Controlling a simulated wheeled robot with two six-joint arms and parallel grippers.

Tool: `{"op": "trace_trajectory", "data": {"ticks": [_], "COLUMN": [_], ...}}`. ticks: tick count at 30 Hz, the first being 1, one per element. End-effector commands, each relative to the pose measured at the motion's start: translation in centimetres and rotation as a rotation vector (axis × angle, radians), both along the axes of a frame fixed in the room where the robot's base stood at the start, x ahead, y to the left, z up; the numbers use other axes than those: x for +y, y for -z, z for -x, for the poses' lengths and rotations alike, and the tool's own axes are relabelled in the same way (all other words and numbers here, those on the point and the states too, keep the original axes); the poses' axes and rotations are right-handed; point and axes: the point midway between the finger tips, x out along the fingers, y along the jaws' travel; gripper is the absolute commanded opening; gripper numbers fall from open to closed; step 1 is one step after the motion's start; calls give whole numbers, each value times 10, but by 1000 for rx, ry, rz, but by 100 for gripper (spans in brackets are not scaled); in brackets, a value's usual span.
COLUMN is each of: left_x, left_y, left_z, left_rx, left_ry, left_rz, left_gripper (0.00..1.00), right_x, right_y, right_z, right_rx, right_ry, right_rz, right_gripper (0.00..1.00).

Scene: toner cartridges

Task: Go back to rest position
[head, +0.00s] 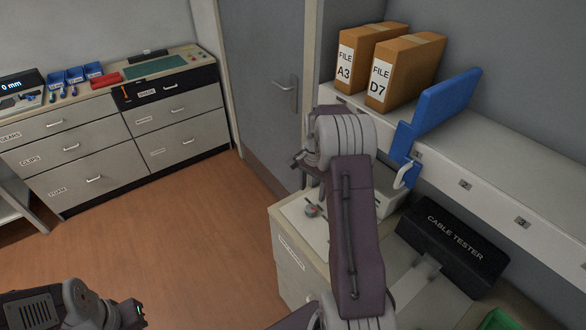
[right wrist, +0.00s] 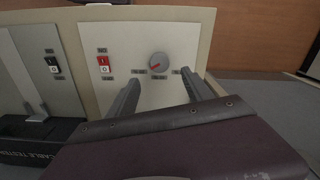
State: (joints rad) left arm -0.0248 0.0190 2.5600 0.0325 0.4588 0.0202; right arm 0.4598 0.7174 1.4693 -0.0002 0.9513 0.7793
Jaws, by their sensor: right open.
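My right arm (head: 355,230) rises from the bottom of the head view and bends over the right-hand cabinet. My right gripper shows in the right wrist view (right wrist: 163,88); its two fingers are apart with nothing between them. They point toward a pale panel with a grey dial (right wrist: 158,62), which appears just beyond the fingertips; I cannot tell whether they touch. In the head view the arm hides most of this gripper. My left arm (head: 78,305) is low at the bottom left; its fingers do not show.
A black cable tester (head: 455,244) lies right of my right arm. Above it a shelf (head: 490,165) holds two orange file boxes (head: 405,68) and a blue board (head: 445,100). A red switch (right wrist: 103,63) sits left of the dial. Drawers (head: 100,150) stand far left; the floor (head: 190,240) between is clear.

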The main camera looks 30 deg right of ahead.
Motion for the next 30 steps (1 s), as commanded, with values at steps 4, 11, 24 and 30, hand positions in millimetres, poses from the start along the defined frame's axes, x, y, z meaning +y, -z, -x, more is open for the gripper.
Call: {"op": "trace_trajectory", "data": {"ticks": [4,11,24,30], "left_x": [0,0,0,0], "left_y": [0,1,3,3], "left_z": [0,0,0,0], "left_rx": [0,0,0,0], "left_ry": [0,0,0,0], "left_rz": [0,0,0,0], "left_gripper": [0,0,0,0], "right_x": [0,42,205,204], "right_y": [0,-37,-39,-13], "right_z": [0,-24,137,168], "right_rx": [0,-68,-86,-96], "right_ry": [0,-108,-888,-1179], "right_rz": [0,29,23,45], "right_gripper": [59,59,59,59]}}
